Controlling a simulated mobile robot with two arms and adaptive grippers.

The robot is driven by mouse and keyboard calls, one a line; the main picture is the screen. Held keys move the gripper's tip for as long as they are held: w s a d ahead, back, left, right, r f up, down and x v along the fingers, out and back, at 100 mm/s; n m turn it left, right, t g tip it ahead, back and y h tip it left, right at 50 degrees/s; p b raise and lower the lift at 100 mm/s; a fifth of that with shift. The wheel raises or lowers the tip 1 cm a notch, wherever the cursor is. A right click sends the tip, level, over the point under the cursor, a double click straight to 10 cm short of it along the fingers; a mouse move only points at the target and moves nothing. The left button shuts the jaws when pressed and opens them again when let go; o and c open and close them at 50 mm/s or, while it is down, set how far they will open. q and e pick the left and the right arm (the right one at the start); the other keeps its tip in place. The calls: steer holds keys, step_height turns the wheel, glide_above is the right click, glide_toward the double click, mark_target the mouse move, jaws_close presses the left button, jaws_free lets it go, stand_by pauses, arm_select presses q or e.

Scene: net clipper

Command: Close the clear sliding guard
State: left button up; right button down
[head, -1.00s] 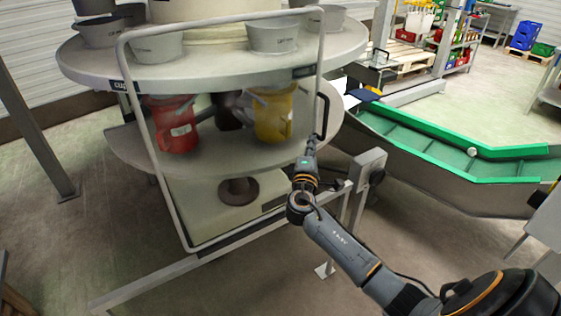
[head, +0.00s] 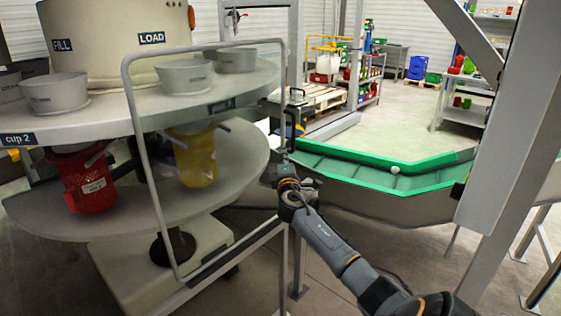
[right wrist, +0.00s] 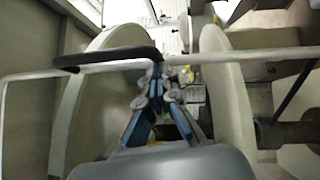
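The clear sliding guard (head: 157,193) is a see-through panel in a rounded light grey frame, standing in front of the round machine at the left. A black handle (head: 283,125) is on its right upright; the handle is also large in the right wrist view (right wrist: 108,57). My right gripper (head: 283,168) is at that upright, by the handle's lower end. In the right wrist view its fingers (right wrist: 158,78) converge, with tips at the frame tube near the handle's end. I see nothing clearly held between them. My left gripper is out of view.
The machine's upper table (head: 130,115) carries grey cups, with a red basket (head: 85,185) and a yellow one (head: 195,160) below. A green-edged conveyor (head: 350,175) lies just right of my gripper. A grey post (head: 510,150) stands further right.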

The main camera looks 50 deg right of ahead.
steer(key=shift+s+d+r, duration=0.1)
steer(key=shift+d+r, duration=0.1)
steer(key=shift+r, duration=0.05)
steer(key=v, duration=1.2)
steer(key=shift+a+f, duration=0.15)
steer(key=shift+f, duration=0.1)
steer(key=shift+f, duration=0.1)
